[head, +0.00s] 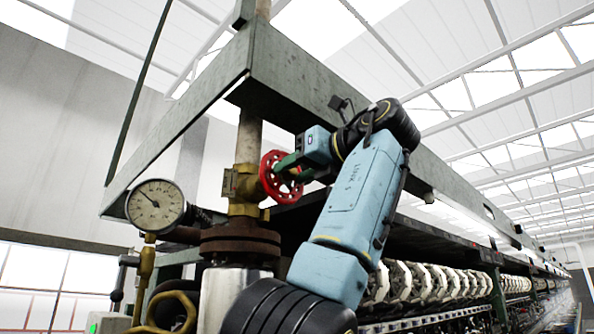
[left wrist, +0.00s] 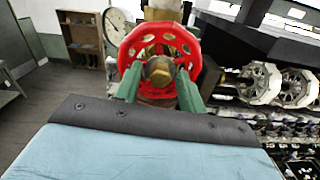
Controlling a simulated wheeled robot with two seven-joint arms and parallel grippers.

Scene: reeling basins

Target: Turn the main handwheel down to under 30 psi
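The red handwheel (head: 267,174) is on a brass valve (head: 239,186) on the vertical pipe. My left gripper (head: 284,168) is at the wheel's face, coming from the right. In the left wrist view, the wheel (left wrist: 137,42) fills the upper middle, with a brass hub nut (left wrist: 159,71) at its centre. The green fingers of the gripper (left wrist: 158,76) stand apart, one on each side of the nut, overlapping the wheel; I cannot tell whether they touch it. The pressure gauge (head: 154,206) is left of the valve, its needle pointing up and left; its numbers are too small to read. My right gripper is not in view.
A green beam (head: 300,85) runs above the wheel and my arm. A rusty flange (head: 240,243) is below the valve. The reeling machine (head: 430,284) with its row of pale reels extends right. A wooden shelf (left wrist: 82,35) stands against the wall.

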